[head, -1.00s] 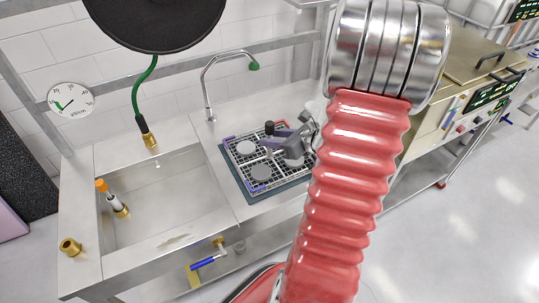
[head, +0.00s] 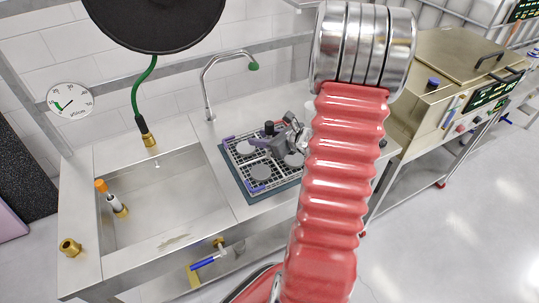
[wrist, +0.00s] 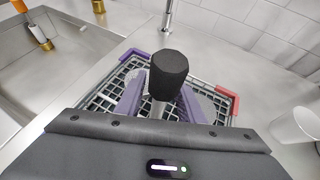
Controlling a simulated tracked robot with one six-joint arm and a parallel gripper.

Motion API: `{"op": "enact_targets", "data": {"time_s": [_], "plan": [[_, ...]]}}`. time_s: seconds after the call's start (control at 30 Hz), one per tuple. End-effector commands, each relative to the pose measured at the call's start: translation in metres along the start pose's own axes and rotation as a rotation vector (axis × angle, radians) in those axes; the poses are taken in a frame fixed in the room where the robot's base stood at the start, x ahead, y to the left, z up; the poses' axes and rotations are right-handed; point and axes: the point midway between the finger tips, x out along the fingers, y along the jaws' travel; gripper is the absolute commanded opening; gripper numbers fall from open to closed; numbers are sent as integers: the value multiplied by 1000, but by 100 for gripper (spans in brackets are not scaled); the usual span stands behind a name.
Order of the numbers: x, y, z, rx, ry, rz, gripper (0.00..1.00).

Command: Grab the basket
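The basket is a grey wire grid with purple and red corner pieces. It lies on the counter right of the sink in the head view (head: 262,172) and ahead of my gripper in the wrist view (wrist: 100,100). A black knob (wrist: 168,72) on a pale post rises from its middle; the knob also shows in the head view (head: 269,127). My gripper (wrist: 158,103) has purple fingers, spread apart on either side of the post. It also shows low over the basket in the head view (head: 262,141). Contact with the post cannot be told.
The basket rests on a dark blue mat (head: 276,193). A sink (head: 165,205) is to the left, and a curved tap (head: 205,85) stands behind. A white cup (wrist: 296,125) stands to the right in the wrist view. A metal appliance (head: 445,85) is farther right.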

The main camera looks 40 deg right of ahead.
Motion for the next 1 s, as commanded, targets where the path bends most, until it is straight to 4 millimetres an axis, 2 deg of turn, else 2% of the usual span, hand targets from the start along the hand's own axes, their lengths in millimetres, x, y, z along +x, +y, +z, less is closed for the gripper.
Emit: {"op": "enact_targets", "data": {"time_s": [0.37, 0.87, 1.0], "plan": [[0, 0, 0, -1, 0, 1, 35], [0, 0, 0, -1, 0, 1, 0], [0, 0, 0, -1, 0, 1, 0]]}}
